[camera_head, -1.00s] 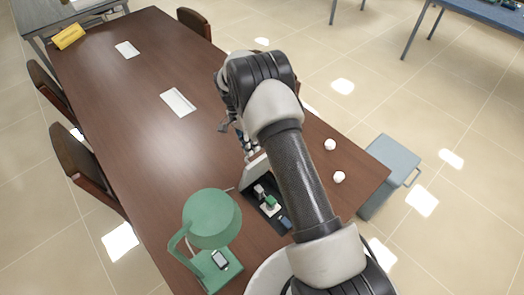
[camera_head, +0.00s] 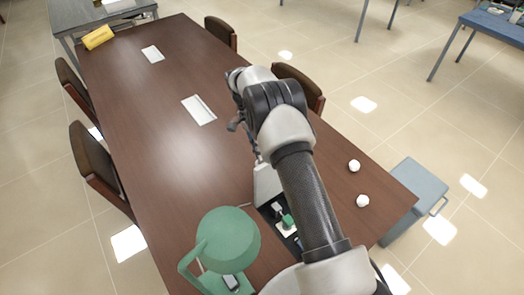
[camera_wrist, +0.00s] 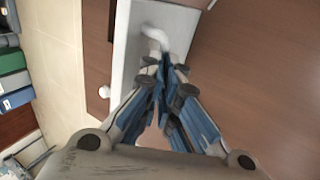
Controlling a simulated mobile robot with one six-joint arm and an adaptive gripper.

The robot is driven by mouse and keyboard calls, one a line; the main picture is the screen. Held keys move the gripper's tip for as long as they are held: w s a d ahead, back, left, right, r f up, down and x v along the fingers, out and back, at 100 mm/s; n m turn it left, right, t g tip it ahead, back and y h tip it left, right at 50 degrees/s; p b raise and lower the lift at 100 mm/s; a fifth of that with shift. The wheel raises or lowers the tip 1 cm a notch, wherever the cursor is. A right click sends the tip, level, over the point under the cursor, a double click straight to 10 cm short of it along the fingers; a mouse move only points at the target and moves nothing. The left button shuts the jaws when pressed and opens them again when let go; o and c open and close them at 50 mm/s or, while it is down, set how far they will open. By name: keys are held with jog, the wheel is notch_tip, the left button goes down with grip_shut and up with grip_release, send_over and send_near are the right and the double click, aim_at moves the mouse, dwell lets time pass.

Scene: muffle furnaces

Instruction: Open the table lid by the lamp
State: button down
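The green lamp (camera_head: 229,238) stands at the near end of the brown table in the head view. Beside it, the pale table lid (camera_head: 266,183) is raised and tilted above an open compartment (camera_head: 290,240) holding small dark and green items. My arm hides part of both. In the wrist view, the lid (camera_wrist: 130,55) is a pale panel with a white curved handle (camera_wrist: 154,33). My gripper (camera_wrist: 167,62) has its blue-padded fingers drawn together at the handle and appears shut on it. The exact contact is partly hidden by the fingers.
Two white balls (camera_head: 358,183) lie on the table (camera_head: 180,140) right of my arm. White panels (camera_head: 198,110) and a yellow object (camera_head: 98,37) are farther along it. Chairs (camera_head: 97,165) line the sides. A grey-blue box-like stool (camera_head: 418,182) stands at the right.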

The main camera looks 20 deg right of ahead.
jog(key=c, duration=2.3)
grip_release()
jog(key=x, duration=0.2)
jog(key=shift+s+a+f, duration=0.15)
jog(key=shift+a+f, duration=0.05)
jog(key=shift+f, duration=0.1)
jog(key=o, duration=0.8)
jog(key=shift+c, duration=0.2)
jog(key=shift+o, duration=0.3)
jog(key=v, duration=0.8)
jog(key=shift+w+d+r, duration=0.15)
jog(key=shift+w+r, duration=0.05)
jog(key=shift+w, duration=0.05)
jog(key=shift+c, duration=1)
